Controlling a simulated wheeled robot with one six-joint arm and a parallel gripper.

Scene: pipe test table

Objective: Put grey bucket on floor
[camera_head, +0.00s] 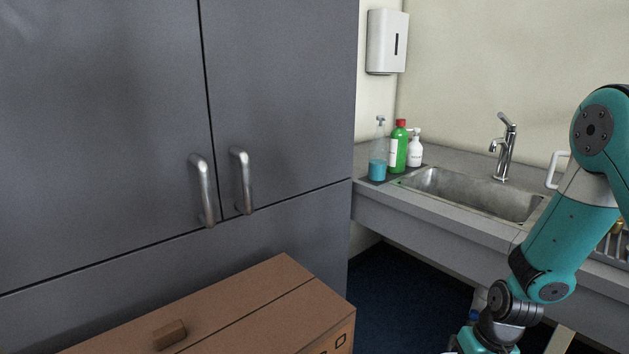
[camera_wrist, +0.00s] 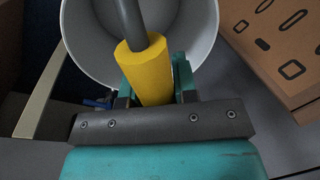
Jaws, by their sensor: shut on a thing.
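The grey bucket (camera_wrist: 92,48) is in the wrist view, seen from above with its round mouth cut off by the top edge. A yellow grip (camera_wrist: 143,62) on a dark grey bar crosses over the bucket's mouth, like its handle. The bar's far end is out of view. My gripper (camera_wrist: 155,86) is shut on the yellow grip, one teal finger on each side. In the head view my arm hangs down at the right and its lower end leaves the bottom edge. The bucket cannot be made out clearly there.
A brown cardboard box (camera_head: 238,309) stands at the bottom left, and its side (camera_wrist: 277,45) is close right of the bucket in the wrist view. A grey cabinet (camera_head: 280,90) rises behind it. The sink counter (camera_head: 440,220) is at right. Dark blue floor (camera_head: 400,300) shows between.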

